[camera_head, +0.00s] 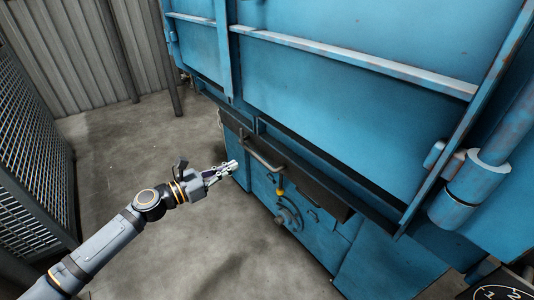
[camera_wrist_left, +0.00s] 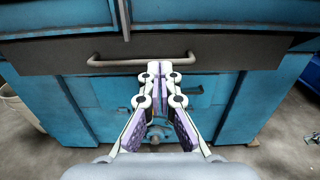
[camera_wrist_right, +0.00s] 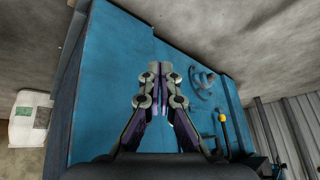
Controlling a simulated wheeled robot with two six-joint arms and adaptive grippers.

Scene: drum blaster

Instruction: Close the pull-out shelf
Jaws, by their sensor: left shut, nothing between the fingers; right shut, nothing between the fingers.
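The pull-out shelf shows a dark front (camera_wrist_left: 228,50) with a bar handle (camera_wrist_left: 140,60) across it in the left wrist view. In the head view the dark shelf front (camera_head: 315,192) and its handle (camera_head: 262,158) are low on the blue machine, under its large door panels. My left gripper (camera_head: 233,165) is shut and empty, just left of the handle in the head view. In the left wrist view its fingertips (camera_wrist_left: 160,68) overlap the handle's lower edge; contact cannot be told. My right gripper (camera_wrist_right: 160,68) is shut and empty, facing a blue machine surface; it is outside the head view.
A mesh fence (camera_head: 30,150) stands at the left. The concrete floor (camera_head: 110,165) between is clear.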

